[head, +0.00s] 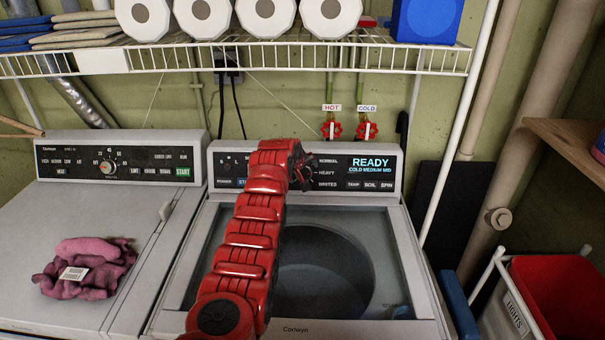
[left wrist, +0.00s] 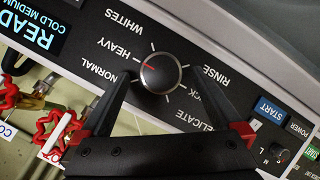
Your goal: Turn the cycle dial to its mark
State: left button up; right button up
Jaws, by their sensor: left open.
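The cycle dial (left wrist: 160,73) is a round dark knob with a silver rim on the washer's black control panel (head: 228,163). In the left wrist view, which is turned over, its short red pointer line points up-left, toward the HEAVY label. The labels WHITES, NORMAL, DELICATE, RINSE and a partly covered one surround it. My left gripper (left wrist: 158,80) is open, with one dark finger on each side of the dial; I cannot tell whether they touch it. In the head view my left gripper (head: 303,176) is at the panel and hides the dial.
Red HOT (head: 332,129) and COLD (head: 366,131) valves stand behind the panel. A wire shelf (head: 270,60) hangs above. The dryer (head: 110,190) at left has pink cloth on it. A red-lined hamper (head: 550,290) stands right.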

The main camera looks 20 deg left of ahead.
pick_arm(q)
jog(key=shift+s+r, duration=0.35)
jog(key=shift+s, duration=0.05)
jog(key=b+v, duration=0.4)
jog(key=v, duration=1.1)
jog(key=shift+s+r, duration=0.25)
